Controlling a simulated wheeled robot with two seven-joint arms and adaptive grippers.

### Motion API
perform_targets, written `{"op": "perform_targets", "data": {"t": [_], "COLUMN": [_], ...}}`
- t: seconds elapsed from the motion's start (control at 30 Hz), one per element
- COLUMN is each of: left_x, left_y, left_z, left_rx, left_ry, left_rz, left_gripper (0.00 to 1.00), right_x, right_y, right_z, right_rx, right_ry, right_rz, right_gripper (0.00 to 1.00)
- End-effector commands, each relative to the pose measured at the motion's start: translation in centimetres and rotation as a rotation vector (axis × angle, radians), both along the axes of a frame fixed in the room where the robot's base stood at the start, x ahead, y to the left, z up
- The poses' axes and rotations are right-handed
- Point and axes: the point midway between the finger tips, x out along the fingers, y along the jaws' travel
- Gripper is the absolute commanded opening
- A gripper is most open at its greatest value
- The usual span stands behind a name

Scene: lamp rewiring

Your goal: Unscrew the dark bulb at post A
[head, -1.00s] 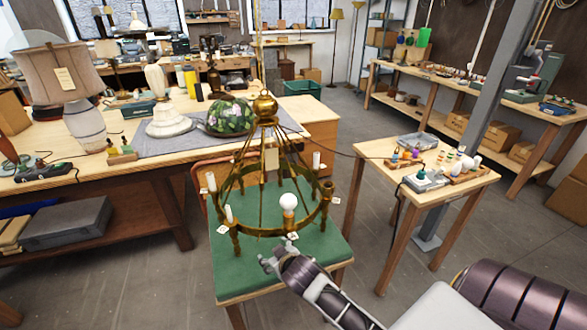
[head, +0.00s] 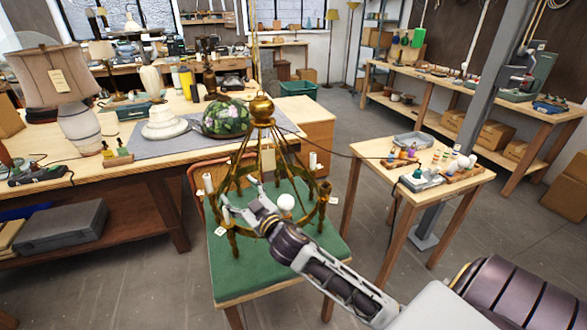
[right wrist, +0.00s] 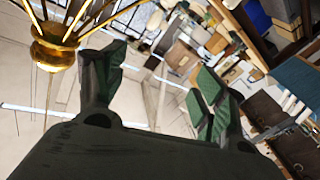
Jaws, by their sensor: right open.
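A brass ring chandelier (head: 262,108) with candle-like posts is over a green-topped table (head: 300,262). A round white bulb (head: 285,202) shows on its near right side, and white sleeves (head: 208,183) stand on other posts. I cannot tell which post is A, and no dark bulb can be made out. My right gripper (head: 232,197) is at the near left of the ring, left of the white bulb, its fingers apart. In the right wrist view the open gripper (right wrist: 158,65) has nothing between its fingers, with a brass chandelier part (right wrist: 52,50) at upper left. My left gripper is out of view.
A side table (head: 455,198) at right holds a grey tray and small coloured items. A long workbench (head: 150,160) at left carries lamps and a floral shade (head: 227,118). A grey post (head: 490,90) stands behind the side table. Open floor lies between.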

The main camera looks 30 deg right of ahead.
Motion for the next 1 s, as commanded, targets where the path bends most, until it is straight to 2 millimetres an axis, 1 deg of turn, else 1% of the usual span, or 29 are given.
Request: {"op": "perform_targets", "data": {"t": [0.03, 0.2, 0.3, 0.5, 0.6, 0.7, 0.87, 1.0], "left_x": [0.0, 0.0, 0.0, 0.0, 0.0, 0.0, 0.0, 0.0], "left_y": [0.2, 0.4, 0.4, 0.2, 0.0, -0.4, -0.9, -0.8], "left_z": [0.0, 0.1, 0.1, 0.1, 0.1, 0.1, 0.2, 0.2], "left_rx": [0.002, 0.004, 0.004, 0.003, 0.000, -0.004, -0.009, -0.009], "left_ry": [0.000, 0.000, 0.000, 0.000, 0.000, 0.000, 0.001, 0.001], "left_rz": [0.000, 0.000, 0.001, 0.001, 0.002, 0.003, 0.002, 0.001], "left_gripper": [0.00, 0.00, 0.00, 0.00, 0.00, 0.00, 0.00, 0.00], "right_x": [0.3, 0.6, 0.4, -0.7, -1.4, -2.3, -3.7, -4.8], "right_y": [0.6, 3.0, 4.6, 7.8, 9.3, 10.8, 12.6, 13.7], "right_z": [1.6, 6.2, 8.6, 12.1, 13.3, 14.1, 14.5, 14.1], "right_rx": [-0.014, -0.055, -0.087, -0.166, -0.215, -0.268, -0.362, -0.456], "right_ry": [-0.049, -0.206, -0.287, -0.412, -0.459, -0.494, -0.519, -0.511], "right_rz": [0.033, 0.160, 0.244, 0.424, 0.518, 0.614, 0.766, 0.896], "right_gripper": [0.71, 0.71, 0.71, 0.71, 0.71, 0.71, 0.71, 0.71]}}
